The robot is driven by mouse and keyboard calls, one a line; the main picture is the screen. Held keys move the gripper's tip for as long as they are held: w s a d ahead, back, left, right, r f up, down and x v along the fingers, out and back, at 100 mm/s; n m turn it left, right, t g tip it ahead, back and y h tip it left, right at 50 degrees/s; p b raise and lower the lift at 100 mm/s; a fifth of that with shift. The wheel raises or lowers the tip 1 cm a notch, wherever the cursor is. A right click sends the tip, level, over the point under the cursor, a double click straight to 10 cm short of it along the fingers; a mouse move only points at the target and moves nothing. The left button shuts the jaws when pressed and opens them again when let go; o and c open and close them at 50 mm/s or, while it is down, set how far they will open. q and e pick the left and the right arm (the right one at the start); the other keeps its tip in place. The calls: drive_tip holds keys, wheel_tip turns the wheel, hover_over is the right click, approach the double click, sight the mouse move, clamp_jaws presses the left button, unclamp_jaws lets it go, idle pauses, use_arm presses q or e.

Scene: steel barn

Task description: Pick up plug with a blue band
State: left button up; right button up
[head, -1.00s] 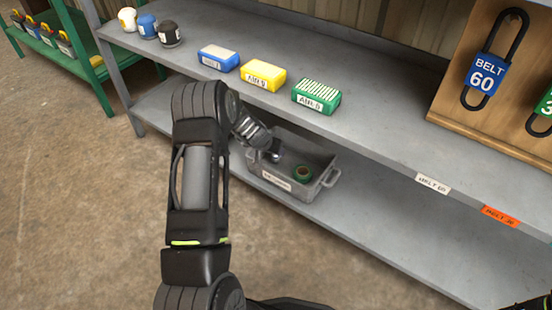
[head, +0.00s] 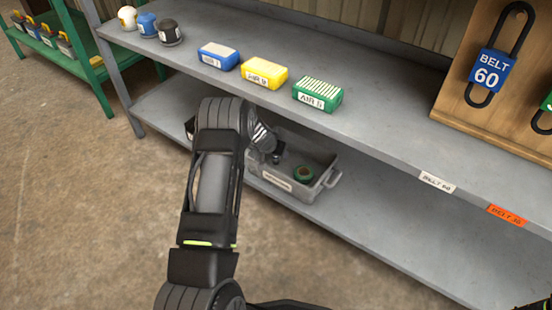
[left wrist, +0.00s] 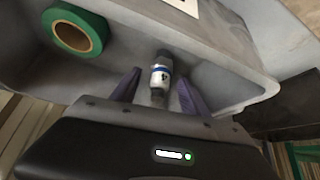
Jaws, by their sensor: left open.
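The plug with a blue band (left wrist: 161,77) is a small dark and silver piece in the grey bin, seen in the left wrist view. My left gripper (left wrist: 157,92) is open, with one purple finger on each side of the plug; I cannot tell if they touch it. The plug cannot be made out clearly there.
The upper shelf (head: 390,125) hangs over the bin, holding blue, yellow and green boxes. The lower shelf is clear to the right.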

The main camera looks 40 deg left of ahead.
use_arm(q)
drive_tip(key=shift+c, duration=0.3)
clamp_jaws()
idle(0.5)
